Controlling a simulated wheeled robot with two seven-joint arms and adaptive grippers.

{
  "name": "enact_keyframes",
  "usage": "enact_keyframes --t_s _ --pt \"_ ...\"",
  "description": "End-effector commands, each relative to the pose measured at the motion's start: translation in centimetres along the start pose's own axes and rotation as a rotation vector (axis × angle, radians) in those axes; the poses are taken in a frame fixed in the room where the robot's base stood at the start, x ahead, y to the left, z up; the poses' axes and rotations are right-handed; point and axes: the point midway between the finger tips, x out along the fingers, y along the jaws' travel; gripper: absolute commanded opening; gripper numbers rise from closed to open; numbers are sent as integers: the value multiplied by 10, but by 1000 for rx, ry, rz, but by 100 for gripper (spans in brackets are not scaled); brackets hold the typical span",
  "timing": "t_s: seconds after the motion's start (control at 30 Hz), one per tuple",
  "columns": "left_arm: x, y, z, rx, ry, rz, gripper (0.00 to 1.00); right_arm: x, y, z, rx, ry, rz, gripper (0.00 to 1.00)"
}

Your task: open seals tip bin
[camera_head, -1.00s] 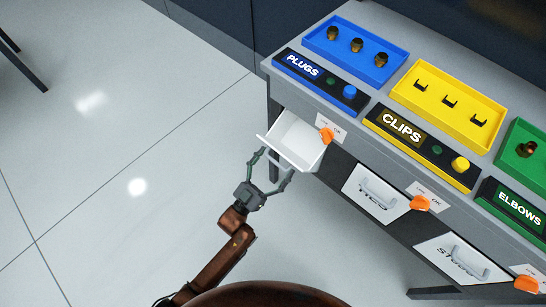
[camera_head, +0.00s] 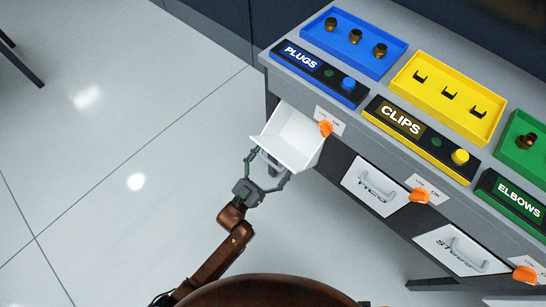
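A white tip bin (camera_head: 292,138) at the left end of the grey bench front is tilted open. Its inside is visible and looks empty. Its front label faces away from me, so I cannot read whether it says seals. My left gripper (camera_head: 267,170) is at the bin's outer front face, by its handle. Its two fingers are spread apart, one on each side of the handle area. Whether they touch the bin is unclear. An orange latch (camera_head: 326,128) sits beside the bin's upper right corner. My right gripper is not in view.
Two closed white bins, one in the middle (camera_head: 376,186) and one at right (camera_head: 462,250), have grey handles and orange latches. Blue (camera_head: 355,42), yellow (camera_head: 447,97) and green trays stand on the bench top.

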Motion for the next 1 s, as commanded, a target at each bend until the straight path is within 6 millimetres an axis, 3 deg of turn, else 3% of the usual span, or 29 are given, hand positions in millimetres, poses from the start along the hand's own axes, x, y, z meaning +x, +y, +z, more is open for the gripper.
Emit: enact_keyframes --t_s 0.27,0.7,1.0 --pt "-5 -2 -4 3 7 -2 88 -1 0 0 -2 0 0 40" --pt "-88 -1 -1 1 1 0 88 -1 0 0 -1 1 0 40" --pt "-118 0 0 0 3 1 88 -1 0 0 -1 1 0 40"
